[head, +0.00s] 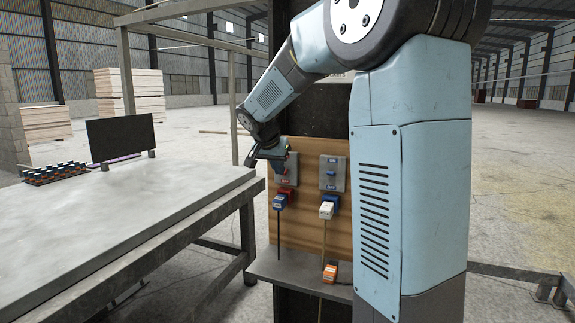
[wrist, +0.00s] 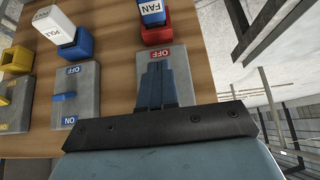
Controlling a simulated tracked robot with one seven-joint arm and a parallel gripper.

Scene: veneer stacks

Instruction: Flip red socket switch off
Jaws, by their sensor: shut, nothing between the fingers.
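The red socket's switch plate (head: 292,172) is grey and sits at the left of the wooden board in the head view. In the wrist view the plate (wrist: 184,68) carries a red OFF label at the end near the red socket (wrist: 156,34). A blue plug marked FAN (wrist: 151,12) is in that socket; the plug (head: 280,201) also shows in the head view. My gripper (wrist: 158,68) is shut and empty, its fingertips over the plate just below the OFF label. My fingers hide the red switch lever in the wrist view; whether they touch it is unclear.
A blue switch (wrist: 65,97) on its own plate is beside it, with a white plug (head: 326,210) in the blue socket. A yellow switch (wrist: 8,98) is farther left. An orange plug (head: 330,272) lies on the shelf (head: 290,268). A workbench (head: 130,215) stands left.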

